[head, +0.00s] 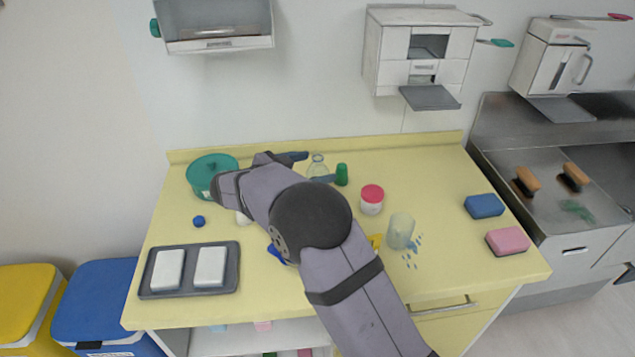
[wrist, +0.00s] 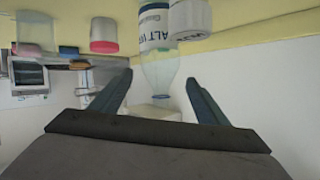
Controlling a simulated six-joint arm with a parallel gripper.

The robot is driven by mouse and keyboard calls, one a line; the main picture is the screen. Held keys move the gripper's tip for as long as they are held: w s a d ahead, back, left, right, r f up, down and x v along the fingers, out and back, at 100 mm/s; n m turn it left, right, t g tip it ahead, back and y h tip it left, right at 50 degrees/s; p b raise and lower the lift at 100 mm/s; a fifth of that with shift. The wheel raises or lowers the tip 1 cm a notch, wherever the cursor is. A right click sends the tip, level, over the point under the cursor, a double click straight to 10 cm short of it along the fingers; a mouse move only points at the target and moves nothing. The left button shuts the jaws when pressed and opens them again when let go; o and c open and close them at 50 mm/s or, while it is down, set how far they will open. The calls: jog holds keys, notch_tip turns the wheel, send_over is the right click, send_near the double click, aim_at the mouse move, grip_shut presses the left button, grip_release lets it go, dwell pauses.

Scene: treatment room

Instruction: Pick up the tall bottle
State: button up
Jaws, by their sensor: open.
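The tall bottle is clear, with a narrow neck and a white-and-blue label. In the head view its upper part (head: 318,161) shows near the back of the yellow counter, and my arm hides the rest. In the wrist view, which looks upside down, the bottle (wrist: 159,68) shows between the two fingers. My gripper (head: 307,167) is open, with one finger on either side of the bottle as seen in both views. In the wrist view the fingertips (wrist: 159,78) show gaps to the bottle. I cannot tell the depth between them.
A white labelled container (wrist: 190,20) shows close beside the bottle. A green cylinder (head: 342,175), a red-lidded jar (head: 372,199) and a clear glass (head: 400,231) with blue drops beside it stand to the right. A teal pot (head: 203,178) stands back left.

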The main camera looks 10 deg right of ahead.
jog(key=shift+n, duration=0.9)
jog(key=shift+w+d+f+p, duration=0.4)
jog(key=shift+w+d+f, duration=0.25)
jog(key=shift+f, duration=0.2)
jog(key=shift+w+d+f+p, duration=0.4)
jog(key=shift+w+d+f, duration=0.2)
jog(key=shift+d+f, duration=0.2)
jog(key=shift+w+d+f+p, duration=0.4)
jog(key=shift+w+d+f, duration=0.25)
jog(key=shift+f, duration=0.2)
jog(key=shift+c, duration=0.6)
jog(key=c, duration=1.2)
jog(key=shift+r, duration=0.25)
jog(key=shift+r+b, duration=0.7)
jog(key=shift+r, duration=4.05)
